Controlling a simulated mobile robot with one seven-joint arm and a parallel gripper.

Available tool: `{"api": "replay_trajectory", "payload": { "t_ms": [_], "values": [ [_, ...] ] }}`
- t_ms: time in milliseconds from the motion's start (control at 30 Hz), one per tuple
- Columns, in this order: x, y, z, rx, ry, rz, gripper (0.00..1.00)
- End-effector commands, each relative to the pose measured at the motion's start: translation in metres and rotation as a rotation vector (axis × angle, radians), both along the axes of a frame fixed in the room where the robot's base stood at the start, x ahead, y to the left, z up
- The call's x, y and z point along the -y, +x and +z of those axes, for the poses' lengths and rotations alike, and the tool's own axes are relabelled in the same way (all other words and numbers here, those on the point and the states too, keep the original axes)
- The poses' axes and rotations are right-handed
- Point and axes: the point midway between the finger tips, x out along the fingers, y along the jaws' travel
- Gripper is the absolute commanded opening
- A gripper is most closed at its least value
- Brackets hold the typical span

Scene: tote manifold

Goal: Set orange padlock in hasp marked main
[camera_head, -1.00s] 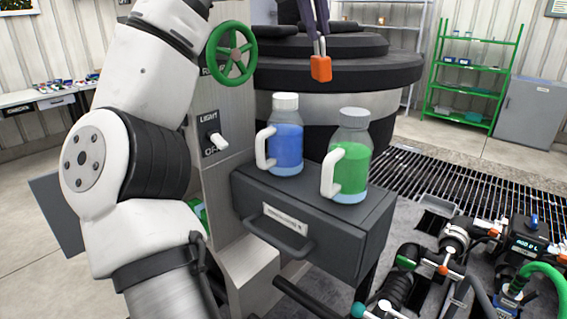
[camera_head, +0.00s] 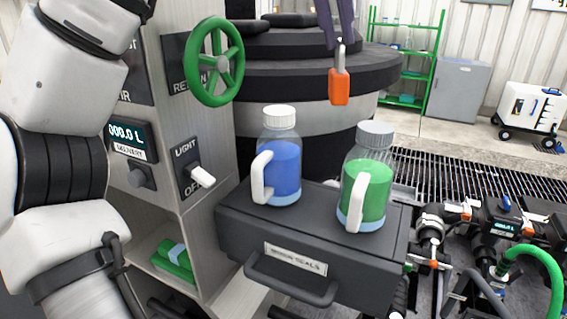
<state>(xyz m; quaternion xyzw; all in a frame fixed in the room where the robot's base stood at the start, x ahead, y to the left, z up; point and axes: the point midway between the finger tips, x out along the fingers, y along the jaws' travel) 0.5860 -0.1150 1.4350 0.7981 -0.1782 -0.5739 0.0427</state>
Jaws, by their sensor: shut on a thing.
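The orange padlock (camera_head: 339,88) hangs upright from my gripper (camera_head: 340,42) at the top centre of the head view. My gripper's dark fingers are shut on its shackle, and the orange body hangs free below them. It shows in front of the dark round stepped tank, above and between the two jugs. No hasp marked main can be made out in this view. My white arm fills the left side of the picture.
A jug of blue liquid (camera_head: 281,170) and a jug of green liquid (camera_head: 366,190) stand on a dark drawer unit (camera_head: 240,238). A panel with a green handwheel (camera_head: 214,63) and a light switch (camera_head: 201,177) stands left. Pipes and valves (camera_head: 470,225) lie right, beside a floor grating (camera_head: 450,165).

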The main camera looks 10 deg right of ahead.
Motion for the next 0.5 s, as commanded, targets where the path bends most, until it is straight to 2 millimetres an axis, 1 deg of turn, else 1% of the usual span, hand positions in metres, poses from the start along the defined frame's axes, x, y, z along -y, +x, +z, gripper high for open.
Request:
{"api": "replay_trajectory", "payload": {
  "t_ms": [67, 167, 367, 500],
  "values": [
    [0.004, -0.005, -0.002, 0.000, 0.005, -0.019, 0.00],
    [0.005, -0.007, -0.011, 0.000, 0.007, -0.027, 0.00],
    [0.005, -0.006, -0.048, -0.002, 0.006, -0.028, 0.00],
    [0.004, -0.006, -0.082, -0.001, 0.008, -0.026, 0.00]
  ]
}}
